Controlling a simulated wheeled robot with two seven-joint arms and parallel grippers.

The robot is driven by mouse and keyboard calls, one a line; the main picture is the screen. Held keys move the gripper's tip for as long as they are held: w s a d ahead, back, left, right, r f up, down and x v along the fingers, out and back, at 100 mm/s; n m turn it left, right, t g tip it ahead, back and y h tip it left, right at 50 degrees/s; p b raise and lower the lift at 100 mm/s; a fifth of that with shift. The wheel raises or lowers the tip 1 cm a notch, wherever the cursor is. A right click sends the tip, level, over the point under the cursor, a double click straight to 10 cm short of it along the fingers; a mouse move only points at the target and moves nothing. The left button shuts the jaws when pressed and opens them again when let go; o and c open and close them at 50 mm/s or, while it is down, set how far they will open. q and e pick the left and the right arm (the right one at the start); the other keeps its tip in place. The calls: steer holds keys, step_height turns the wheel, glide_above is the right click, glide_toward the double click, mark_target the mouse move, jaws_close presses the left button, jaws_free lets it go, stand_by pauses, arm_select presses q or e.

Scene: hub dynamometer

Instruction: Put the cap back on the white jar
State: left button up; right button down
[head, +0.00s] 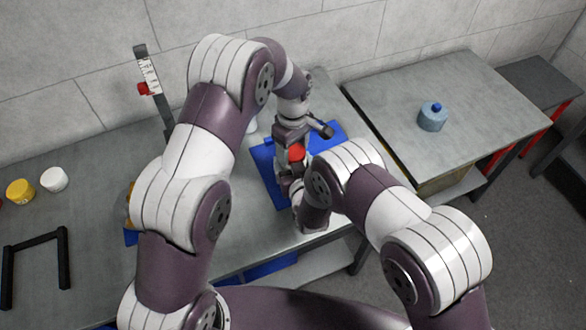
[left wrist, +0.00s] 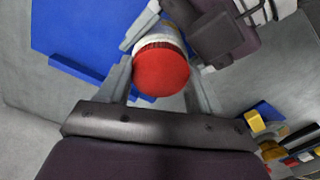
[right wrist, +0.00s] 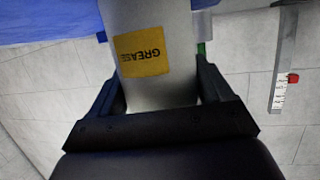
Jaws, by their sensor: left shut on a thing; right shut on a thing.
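The white jar shows in the right wrist view (right wrist: 160,85) with a yellow GREASE label. It stands between the fingers of my right gripper (right wrist: 160,100), which is shut on it. The red cap (left wrist: 162,73) is between the fingers of my left gripper (left wrist: 160,80), which is shut on it. In the left wrist view the white jar (left wrist: 160,40) shows directly behind the cap, lined up with it. I cannot tell whether the cap is fully seated. In the head view the red cap (head: 297,153) shows small between my two wrists; the jar is mostly hidden there.
A blue mat (head: 265,170) lies under my grippers. A height gauge (head: 150,80) stands at the back. A yellow pot (head: 20,190), a white pot (head: 54,180) and a black frame (head: 66,258) are at left.

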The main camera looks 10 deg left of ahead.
arm_select(q)
steer(key=m, duration=0.6)
steer(key=shift+m, duration=0.3)
steer(key=m, duration=0.9)
steer(key=o, duration=1.2)
steer(key=shift+r, duration=2.2)
steer(key=shift+c, duration=0.5)
